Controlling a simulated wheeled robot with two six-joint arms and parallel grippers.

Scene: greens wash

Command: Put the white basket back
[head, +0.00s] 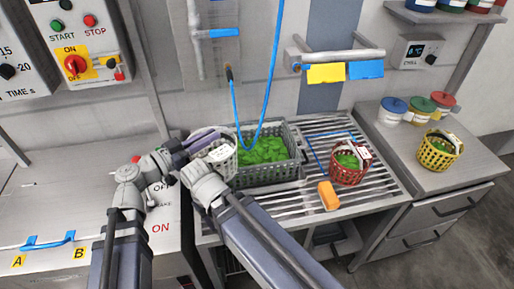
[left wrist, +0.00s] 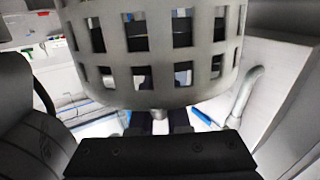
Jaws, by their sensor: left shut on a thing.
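The white basket (head: 222,157) hangs at the left edge of the sink, beside the grey crate (head: 297,140) of green leaves. My left gripper (head: 204,138) is shut on the white basket near its top. In the left wrist view the white basket (left wrist: 150,98), with its square holes, fills the upper middle, just beyond my gripper. Part of the basket is hidden behind my arms in the head view. My other arm reaches up from the bottom middle, but its gripper does not show.
A red basket (head: 349,177) and an orange block (head: 328,196) are on the slatted drainer (head: 290,205). A yellow basket (head: 433,158) and lidded jars stand on the right counter. A blue hose (head: 274,70) hangs over the crate. The left counter (head: 60,200) has marks A and B with free room.

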